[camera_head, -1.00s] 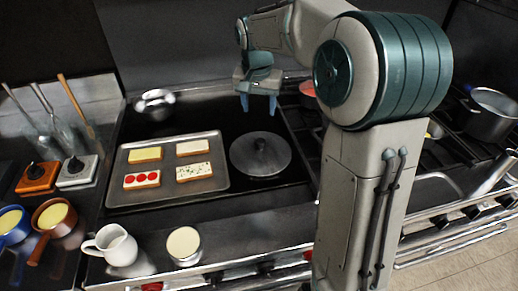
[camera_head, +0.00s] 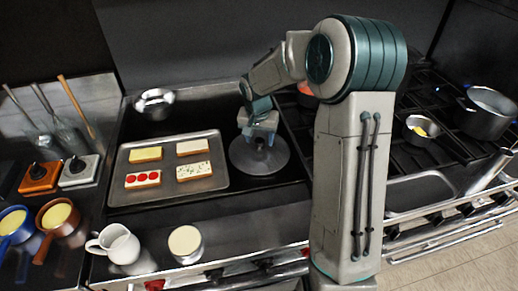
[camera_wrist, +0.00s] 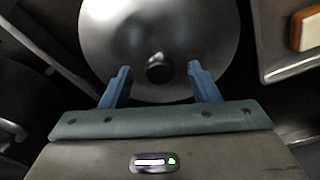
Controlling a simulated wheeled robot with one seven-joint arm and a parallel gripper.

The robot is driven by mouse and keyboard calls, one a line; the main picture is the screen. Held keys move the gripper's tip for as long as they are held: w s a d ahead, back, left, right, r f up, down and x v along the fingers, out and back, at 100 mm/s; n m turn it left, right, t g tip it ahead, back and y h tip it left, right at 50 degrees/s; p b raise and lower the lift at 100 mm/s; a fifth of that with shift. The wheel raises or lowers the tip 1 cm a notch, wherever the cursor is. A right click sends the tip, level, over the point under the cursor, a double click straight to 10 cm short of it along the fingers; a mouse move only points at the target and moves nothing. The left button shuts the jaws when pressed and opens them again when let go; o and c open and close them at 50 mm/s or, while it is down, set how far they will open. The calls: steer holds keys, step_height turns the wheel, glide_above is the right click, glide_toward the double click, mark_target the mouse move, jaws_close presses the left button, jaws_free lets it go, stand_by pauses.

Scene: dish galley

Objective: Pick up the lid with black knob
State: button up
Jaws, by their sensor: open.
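The lid (camera_head: 270,163) is a round grey metal disc with a black knob at its centre, lying on the dark cooktop right of the tray. In the wrist view the lid (camera_wrist: 120,35) fills the upper middle, and its black knob (camera_wrist: 158,69) lies between the fingertips. My gripper (camera_head: 259,143) is over the lid in the head view and partly hides the knob. In the wrist view my gripper (camera_wrist: 159,70) is open, with a blue finger on each side of the knob and a gap to each. I cannot tell the height of the fingertips over the lid.
A metal tray (camera_head: 120,195) with several bread slices lies left of the lid. A small metal bowl (camera_head: 154,103) stands behind it. A white pitcher (camera_head: 119,245) and a cream-filled cup (camera_head: 185,243) stand in front. Pots, including a large one (camera_head: 487,115), stand on the right burners.

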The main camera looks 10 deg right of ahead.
steer(key=shift+f, duration=0.1)
steer(key=shift+c, duration=0.3)
jaws_close()
